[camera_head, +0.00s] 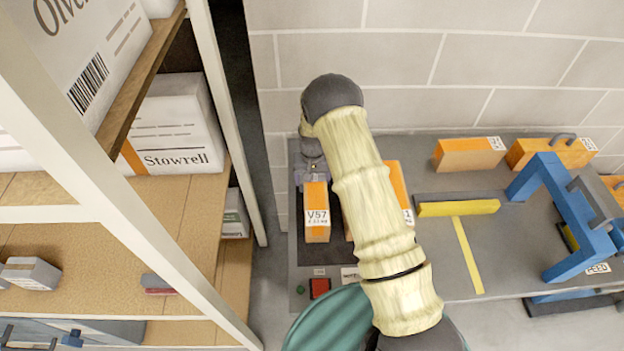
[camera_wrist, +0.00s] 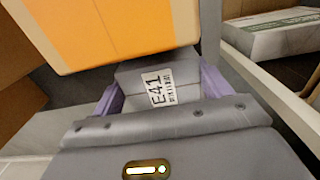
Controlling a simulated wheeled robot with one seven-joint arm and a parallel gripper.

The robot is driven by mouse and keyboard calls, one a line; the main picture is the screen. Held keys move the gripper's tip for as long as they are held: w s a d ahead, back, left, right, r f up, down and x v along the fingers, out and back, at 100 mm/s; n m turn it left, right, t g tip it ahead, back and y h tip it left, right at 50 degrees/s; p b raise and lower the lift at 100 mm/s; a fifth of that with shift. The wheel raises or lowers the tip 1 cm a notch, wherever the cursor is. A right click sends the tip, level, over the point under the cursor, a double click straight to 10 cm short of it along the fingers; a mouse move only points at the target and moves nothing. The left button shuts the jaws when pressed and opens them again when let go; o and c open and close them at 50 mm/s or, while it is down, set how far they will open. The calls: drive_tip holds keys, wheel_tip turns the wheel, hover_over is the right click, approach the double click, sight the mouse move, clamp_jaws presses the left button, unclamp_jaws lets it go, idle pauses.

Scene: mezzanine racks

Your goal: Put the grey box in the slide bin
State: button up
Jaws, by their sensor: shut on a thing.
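The grey box (camera_wrist: 130,72), with a white E41 label, is between the purple fingers of my gripper (camera_wrist: 160,90) in the wrist view. My gripper is shut on it. In the head view my gripper (camera_head: 309,168) hangs at the far left end of the grey table, just behind the orange V57 box; the held box is not clear there. I cannot tell with certainty which thing is the slide bin.
The orange V57 box (camera_head: 317,225) stands close to my gripper; an orange box (camera_wrist: 115,30) fills the upper wrist view. The grey table (camera_head: 500,245) bears more orange boxes (camera_head: 468,154) and a blue frame (camera_head: 555,190). A rack post (camera_head: 225,100) rises at left.

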wheel_tip(320, 180, up, 9)
drive_tip(key=shift+r+b, duration=0.1)
drive_tip(key=shift+b, duration=1.05)
drive_tip(key=shift+s+d+r, duration=0.1)
drive_tip(key=shift+r, duration=0.3)
drive_tip(key=shift+r, duration=0.1)
